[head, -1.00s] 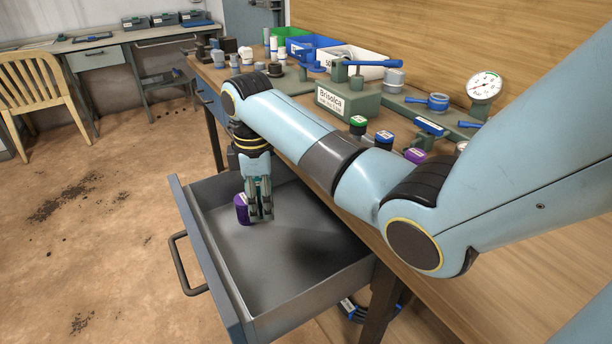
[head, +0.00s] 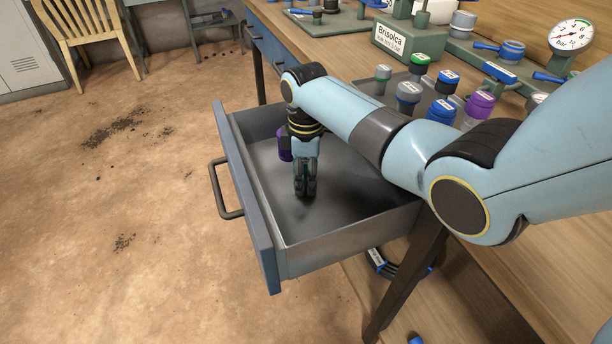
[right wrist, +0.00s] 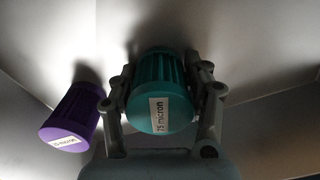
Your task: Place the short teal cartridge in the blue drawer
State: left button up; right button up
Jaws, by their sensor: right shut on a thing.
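The teal cartridge (right wrist: 160,95), with a white "75 micron" label, is between the two fingers of my right gripper (right wrist: 165,100) in the right wrist view. In the head view my right gripper (head: 305,190) points down inside the open blue drawer (head: 262,228), and I cannot make out the cartridge between its fingers. A purple cartridge (head: 284,143) is in the drawer just left of and behind the gripper. It also shows left of the teal one in the right wrist view (right wrist: 72,122). Whether the teal cartridge touches the drawer floor is unclear. My left gripper is out of view.
The drawer's handle (head: 222,190) faces left, and its floor toward the front is bare. On the bench above stand several capped cartridges, among them a purple one (head: 478,106), near a green "Brisolca" block (head: 405,42) and a pressure gauge (head: 571,35).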

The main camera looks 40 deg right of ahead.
aim_at(306, 162)
jog(key=o, duration=1.2)
jog(key=shift+f, duration=0.1)
notch_tip(306, 162, up, 12)
jog(key=p, duration=0.3)
jog(key=shift+r, duration=0.2)
